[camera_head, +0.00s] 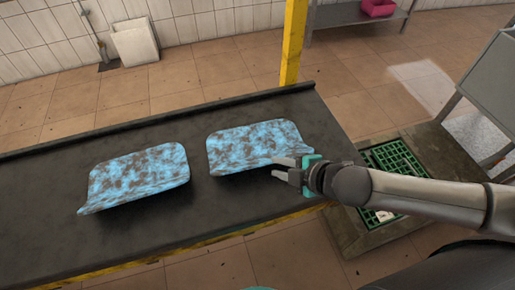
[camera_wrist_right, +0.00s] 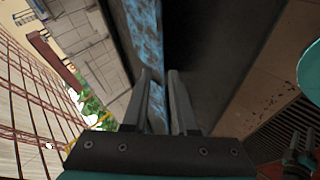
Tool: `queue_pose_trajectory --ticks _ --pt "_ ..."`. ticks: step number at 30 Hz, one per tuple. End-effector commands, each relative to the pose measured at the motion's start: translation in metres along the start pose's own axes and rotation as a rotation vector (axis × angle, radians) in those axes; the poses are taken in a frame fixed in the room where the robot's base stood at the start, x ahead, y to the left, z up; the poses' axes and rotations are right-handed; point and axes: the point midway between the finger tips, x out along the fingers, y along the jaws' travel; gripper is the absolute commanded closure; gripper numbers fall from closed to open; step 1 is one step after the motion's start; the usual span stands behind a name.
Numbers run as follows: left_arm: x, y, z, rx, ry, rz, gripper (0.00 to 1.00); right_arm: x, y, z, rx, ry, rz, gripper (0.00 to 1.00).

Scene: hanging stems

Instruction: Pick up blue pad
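Two blue-and-brown mottled pads with turned-up edges lie side by side on a dark bench top, the left pad (camera_head: 138,176) and the right pad (camera_head: 252,145). My right gripper (camera_head: 278,168) is at the front right edge of the right pad, with its two fingers apart. In the right wrist view the fingers (camera_wrist_right: 159,76) stand apart, and a narrow strip of the blue pad (camera_wrist_right: 146,35) runs between and beyond them. Dark space shows beside the strip, and I cannot tell whether either finger touches it.
The dark bench (camera_head: 40,215) has free room around the pads. A yellow post (camera_head: 293,42) stands behind it. A white bin (camera_head: 134,42) stands by the tiled wall.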

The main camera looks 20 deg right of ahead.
Motion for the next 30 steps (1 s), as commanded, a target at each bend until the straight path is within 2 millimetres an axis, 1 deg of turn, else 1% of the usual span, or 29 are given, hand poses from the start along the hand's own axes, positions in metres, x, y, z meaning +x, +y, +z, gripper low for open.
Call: queue_pose_trajectory --ticks 1,4,8,11,18,22,25,30 --pt "0.001 -0.001 0.000 -0.001 0.000 -0.002 0.50 -0.005 0.002 0.005 -0.051 0.009 -0.006 0.74" --pt "0.001 -0.003 0.000 -0.002 0.001 -0.003 0.50 -0.012 0.002 0.009 -0.111 0.026 -0.017 0.74" --pt "0.002 -0.004 -0.001 -0.004 0.002 -0.005 0.50 -0.013 0.001 0.012 -0.143 0.037 -0.024 0.74" --pt "0.005 -0.004 -0.001 -0.004 0.002 -0.006 0.50 -0.003 0.001 0.012 -0.147 0.038 -0.024 0.74" --pt "0.016 -0.004 -0.001 -0.004 0.003 -0.006 0.50 0.043 0.000 0.010 -0.145 0.038 -0.023 0.74" --pt "0.021 -0.004 -0.001 -0.004 0.004 -0.006 0.50 0.065 -0.001 0.008 -0.147 0.038 -0.023 0.74" --pt "0.024 -0.004 -0.001 -0.004 0.004 -0.006 0.50 0.077 -0.002 0.009 -0.145 0.036 -0.025 0.74" --pt "0.025 -0.004 -0.001 -0.003 0.004 -0.006 0.50 0.085 -0.002 0.007 -0.147 0.036 -0.026 0.74"
